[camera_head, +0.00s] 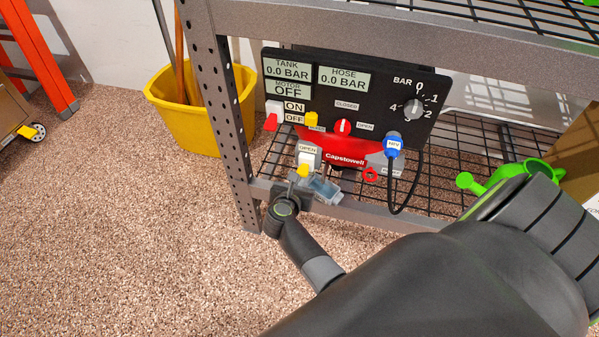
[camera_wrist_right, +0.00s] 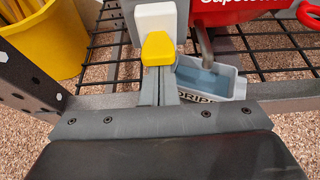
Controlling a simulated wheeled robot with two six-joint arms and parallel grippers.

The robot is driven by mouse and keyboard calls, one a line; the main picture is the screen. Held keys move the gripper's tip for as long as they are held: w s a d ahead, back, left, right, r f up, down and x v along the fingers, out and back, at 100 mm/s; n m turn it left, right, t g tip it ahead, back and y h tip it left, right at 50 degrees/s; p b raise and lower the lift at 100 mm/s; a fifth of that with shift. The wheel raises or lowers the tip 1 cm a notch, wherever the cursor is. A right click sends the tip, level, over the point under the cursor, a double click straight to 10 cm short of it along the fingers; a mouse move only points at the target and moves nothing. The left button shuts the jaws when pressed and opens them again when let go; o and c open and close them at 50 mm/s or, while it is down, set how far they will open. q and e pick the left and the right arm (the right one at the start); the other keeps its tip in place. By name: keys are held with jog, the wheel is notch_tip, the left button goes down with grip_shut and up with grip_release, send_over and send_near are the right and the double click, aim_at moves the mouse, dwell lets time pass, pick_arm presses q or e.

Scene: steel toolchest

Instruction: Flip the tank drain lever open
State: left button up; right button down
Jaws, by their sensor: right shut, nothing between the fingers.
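The tank drain lever has a yellow tip (camera_head: 303,171) below a white block (camera_head: 308,158) and an OPEN label, low on the front of the red compressor. In the right wrist view the yellow tip (camera_wrist_right: 158,48) stands in front of the white block (camera_wrist_right: 155,22). My right gripper (camera_head: 297,184) is at the lever from the front, with its fingers (camera_wrist_right: 158,88) shut and empty. The fingertips are right at the yellow tip; I cannot tell whether they touch. A grey-blue drip tray (camera_wrist_right: 208,78) sits just right of the fingers. My left gripper is not in view.
The steel shelf post (camera_head: 222,115) stands left of the gripper, and the shelf's front rail (camera_head: 345,209) runs below. The black panel (camera_head: 300,58) reads tank 0.0 bar and motor OFF. A hose (camera_head: 418,180) hangs at right. A yellow bucket (camera_head: 185,115) stands at left.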

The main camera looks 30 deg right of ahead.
jog(key=shift+r, duration=0.2)
jog(key=shift+r+p, duration=0.7)
jog(key=shift+p, duration=0.05)
